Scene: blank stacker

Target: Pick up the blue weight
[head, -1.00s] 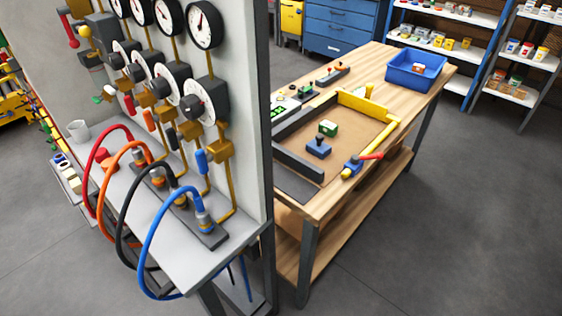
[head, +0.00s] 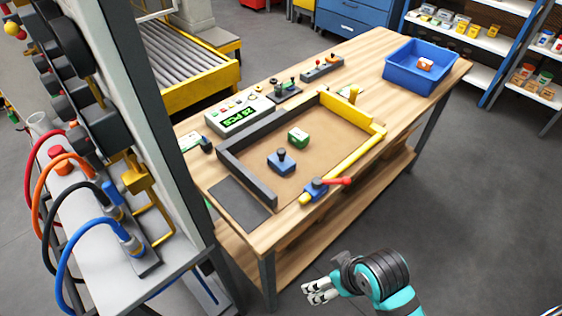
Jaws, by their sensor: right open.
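The blue weight (head: 282,162) stands upright on the brown base of a framed area on the wooden workbench (head: 372,75). It has a square blue body and a dark knob on top. A green block (head: 298,137) sits just behind it, slightly to the right. My right gripper (head: 307,292) shows at the bottom, in front of the bench and well apart from the weight. Its fingers are open and empty. My left gripper is not in view.
A grey and yellow frame (head: 345,160) surrounds the weight, with a red-handled clamp (head: 322,188) at its front. A blue bin (head: 412,72) stands at the bench's far right. A gauge panel with hoses (head: 75,230) blocks the left. Floor at right is clear.

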